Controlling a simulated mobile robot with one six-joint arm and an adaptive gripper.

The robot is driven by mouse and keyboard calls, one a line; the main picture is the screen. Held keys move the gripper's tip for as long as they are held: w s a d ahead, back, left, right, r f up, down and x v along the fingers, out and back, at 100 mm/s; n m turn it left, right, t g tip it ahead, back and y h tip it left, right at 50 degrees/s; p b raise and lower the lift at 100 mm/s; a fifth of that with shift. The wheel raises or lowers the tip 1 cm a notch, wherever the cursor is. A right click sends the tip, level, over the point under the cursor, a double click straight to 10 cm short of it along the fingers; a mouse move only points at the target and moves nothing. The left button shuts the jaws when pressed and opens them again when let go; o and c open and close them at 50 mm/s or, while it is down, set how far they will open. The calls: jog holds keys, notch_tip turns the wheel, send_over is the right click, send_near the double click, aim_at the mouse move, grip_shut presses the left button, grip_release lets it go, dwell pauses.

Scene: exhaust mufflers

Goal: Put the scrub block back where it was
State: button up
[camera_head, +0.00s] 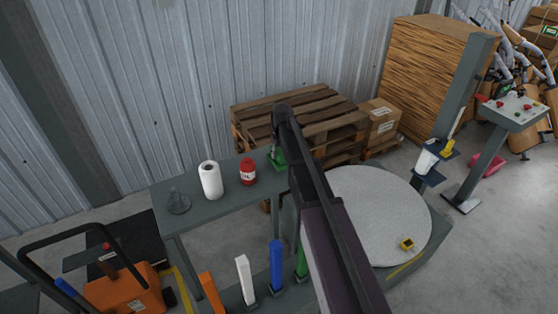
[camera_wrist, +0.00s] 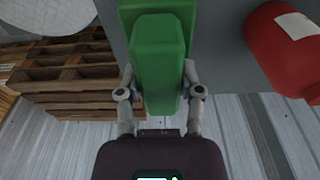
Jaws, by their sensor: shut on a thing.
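A green block (camera_wrist: 160,60), which looks like the scrub block, is between the fingers of my gripper (camera_wrist: 160,95) in the wrist view. My gripper is shut on it, with one finger on each side. A wider green piece (camera_wrist: 184,8) shows behind and around the block's top; I cannot tell whether it is part of the block or a holder under it. In the head view green (camera_head: 279,158) shows below my gripper at the right end of the grey table (camera_head: 215,215). My arm hides part of this area. I cannot tell whether the block touches the surface below.
A red bottle (camera_head: 248,172) stands left of the green block, with a paper roll (camera_head: 210,181) and a clear glass item (camera_head: 178,203) farther left. A round turntable (camera_head: 375,210) with a small yellow item (camera_head: 407,244) is at right. Wooden pallets (camera_head: 250,118) are stacked behind.

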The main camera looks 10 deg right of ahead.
aim_at(281, 153)
jog(key=shift+f+b, duration=1.1)
jog(key=shift+f, duration=0.35)
jog(key=shift+f, duration=0.1)
jog(key=o, duration=1)
jog(key=shift+s, duration=0.1)
jog(key=r+p, duration=0.4)
jog(key=s+r+p, duration=0.1)
jog(key=r+p, duration=0.7)
jog(key=shift+s+d+r, duration=0.1)
jog(key=shift+s+d, duration=0.05)
jog(key=shift+d, duration=0.1)
jog(key=shift+s, duration=0.15)
